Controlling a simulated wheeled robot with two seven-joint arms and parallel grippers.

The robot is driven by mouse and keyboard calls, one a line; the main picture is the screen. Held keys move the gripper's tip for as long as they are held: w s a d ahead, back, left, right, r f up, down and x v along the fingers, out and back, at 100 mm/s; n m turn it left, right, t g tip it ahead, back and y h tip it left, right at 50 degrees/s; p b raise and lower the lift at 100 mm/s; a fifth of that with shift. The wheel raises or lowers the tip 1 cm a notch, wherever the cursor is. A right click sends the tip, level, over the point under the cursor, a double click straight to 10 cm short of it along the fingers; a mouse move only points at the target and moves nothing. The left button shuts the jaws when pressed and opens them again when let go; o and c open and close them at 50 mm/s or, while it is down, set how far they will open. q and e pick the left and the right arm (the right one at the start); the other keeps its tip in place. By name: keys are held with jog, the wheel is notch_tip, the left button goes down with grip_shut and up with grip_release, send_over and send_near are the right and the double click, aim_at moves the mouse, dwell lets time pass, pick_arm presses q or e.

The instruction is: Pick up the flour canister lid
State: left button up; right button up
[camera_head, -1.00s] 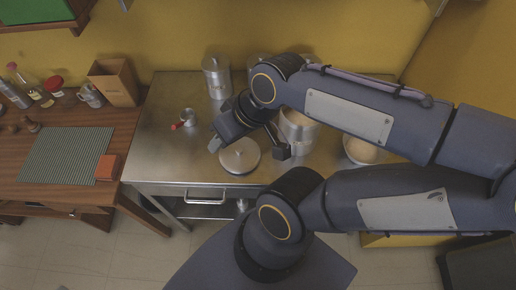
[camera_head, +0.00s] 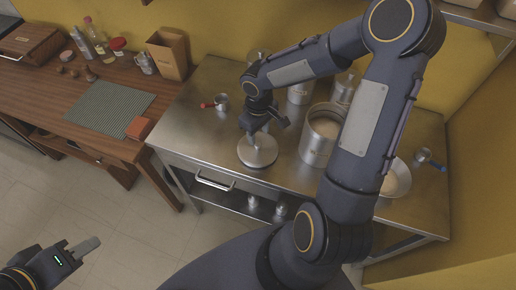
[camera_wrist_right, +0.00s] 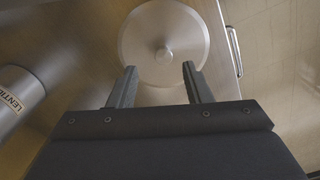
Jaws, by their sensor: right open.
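The round steel lid (camera_head: 257,158) with a centre knob lies flat near the front edge of the steel table. In the right wrist view the lid (camera_wrist_right: 164,25) and its knob (camera_wrist_right: 164,53) show ahead of the fingertips. My right gripper (camera_head: 265,130) is open just above the lid, apart from the knob, its fingers (camera_wrist_right: 160,68) spread either side of the knob's line. An open steel canister (camera_head: 318,148) with pale contents stands to the right, partly behind my right arm. My left gripper (camera_head: 78,250) is low at the left, over the floor; its opening is unclear.
The steel table (camera_head: 200,135) also holds a red-handled cup (camera_head: 221,103), a bowl (camera_head: 398,180) and a blue-handled cup (camera_head: 424,156). A canister labelled LENTIL (camera_wrist_right: 18,95) is left in the wrist view. A drawer handle (camera_head: 214,183) juts below the table's front edge.

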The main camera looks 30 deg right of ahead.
aim_at(258, 144)
jog(key=f, duration=0.4)
jog(key=shift+s+a+f, duration=0.15)
jog(key=shift+a+f, duration=0.1)
jog(key=shift+f, duration=0.15)
grip_shut()
jog(key=shift+r, duration=0.1)
